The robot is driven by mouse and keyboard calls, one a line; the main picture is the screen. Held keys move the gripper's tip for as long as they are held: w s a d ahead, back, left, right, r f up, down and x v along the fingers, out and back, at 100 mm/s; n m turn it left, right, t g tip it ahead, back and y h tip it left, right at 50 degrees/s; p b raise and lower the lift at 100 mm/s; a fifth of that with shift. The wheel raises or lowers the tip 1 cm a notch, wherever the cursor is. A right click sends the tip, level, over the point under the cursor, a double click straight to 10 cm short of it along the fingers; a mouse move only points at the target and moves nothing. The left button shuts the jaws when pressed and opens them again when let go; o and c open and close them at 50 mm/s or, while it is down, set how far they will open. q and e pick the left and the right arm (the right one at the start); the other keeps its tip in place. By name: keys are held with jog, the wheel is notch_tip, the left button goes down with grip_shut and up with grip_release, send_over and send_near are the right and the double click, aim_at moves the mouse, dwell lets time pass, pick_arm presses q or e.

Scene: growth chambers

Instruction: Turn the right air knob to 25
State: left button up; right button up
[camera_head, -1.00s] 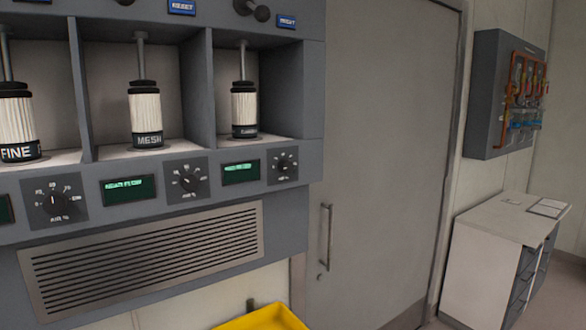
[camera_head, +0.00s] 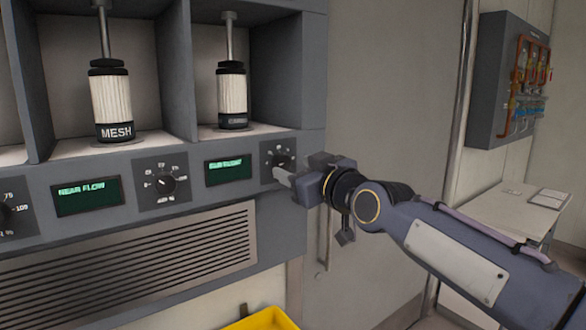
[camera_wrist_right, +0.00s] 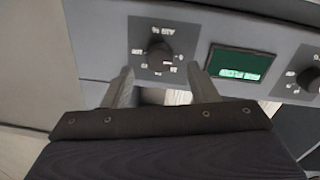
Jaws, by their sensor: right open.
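The right air knob (camera_head: 281,160) is a dark round dial on a grey plate at the right end of the panel. In the head view my right gripper (camera_head: 284,176) is at this plate and partly covers it. In the right wrist view the same knob (camera_wrist_right: 159,56) shows just beyond the two fingertips. The fingers of my right gripper (camera_wrist_right: 164,82) are apart with nothing between them, one to each side below the knob. I cannot read the knob's pointer. The green display (camera_head: 228,170) beside it has text too small to read. My left gripper is not in view.
A middle knob (camera_head: 166,184) and another display (camera_head: 87,196) sit further left on the panel. A vented grille (camera_head: 130,262) lies below. Canisters stand in bays above. A yellow bin (camera_head: 264,319) is at the bottom, a door (camera_head: 395,130) to the right.

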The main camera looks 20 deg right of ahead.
aim_at(285, 164)
jog(key=shift+x, duration=1.7)
jog(key=c, duration=1)
